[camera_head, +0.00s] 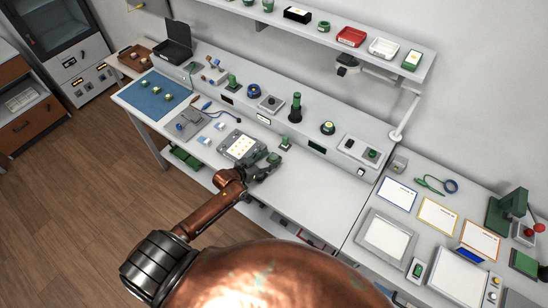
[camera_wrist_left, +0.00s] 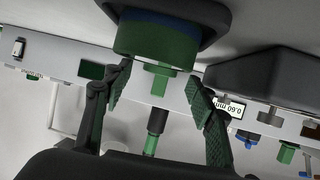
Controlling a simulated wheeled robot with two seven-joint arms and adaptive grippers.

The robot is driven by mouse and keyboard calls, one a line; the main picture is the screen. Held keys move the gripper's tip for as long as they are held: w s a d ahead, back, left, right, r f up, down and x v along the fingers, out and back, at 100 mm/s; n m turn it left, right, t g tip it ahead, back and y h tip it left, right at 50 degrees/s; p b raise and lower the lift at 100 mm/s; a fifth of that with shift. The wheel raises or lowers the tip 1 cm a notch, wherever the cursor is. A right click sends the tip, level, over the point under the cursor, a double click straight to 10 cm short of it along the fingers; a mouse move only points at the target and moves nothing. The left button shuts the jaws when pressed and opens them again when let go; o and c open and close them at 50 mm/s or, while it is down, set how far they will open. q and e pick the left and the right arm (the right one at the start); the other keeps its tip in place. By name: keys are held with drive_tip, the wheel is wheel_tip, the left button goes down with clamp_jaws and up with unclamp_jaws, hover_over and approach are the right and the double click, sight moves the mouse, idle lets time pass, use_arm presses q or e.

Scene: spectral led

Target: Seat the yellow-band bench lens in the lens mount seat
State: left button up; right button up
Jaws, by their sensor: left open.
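A short dark round piece with a yellow ring (camera_head: 327,128), which looks like the yellow-band bench lens, stands on the raised ledge right of the tall green post (camera_head: 295,108). My left gripper (camera_head: 274,160) is low over the bench beside the grey panel. In the wrist view its green-padded fingers (camera_wrist_left: 158,84) are apart. A large green round piece with a blue band (camera_wrist_left: 155,42) fills the top centre, close to the fingertips. A small green block (camera_wrist_left: 158,80) shows between the fingers. I cannot tell whether either piece is the lens mount seat. No right gripper shows.
A blue-ringed piece (camera_head: 253,90) is on the ledge. Bare bench (camera_head: 325,190) lies to the right, before the framed sheets (camera_head: 388,238).

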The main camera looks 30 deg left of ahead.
sight(271, 158)
use_arm(q)
drive_tip(key=shift+x, duration=0.8)
drive_tip(key=shift+f, duration=0.1)
drive_tip(key=shift+c, duration=0.3)
drive_tip(key=c, duration=1)
drive_tip(key=shift+c, duration=0.2)
drive_tip(key=shift+r, duration=0.55)
wheel_tip(271, 158, up, 3)
drive_tip(key=shift+s+f, duration=0.1)
drive_tip(key=shift+f, duration=0.1)
drive_tip(key=d+r+v, duration=0.1)
drive_tip(key=v, duration=0.7)
drive_tip(key=w+r+v, duration=0.1)
drive_tip(key=r+v, duration=0.1)
drive_tip(key=v, duration=0.6)
drive_tip(key=shift+s+d+r, duration=0.2)
drive_tip(key=shift+d, duration=0.15)
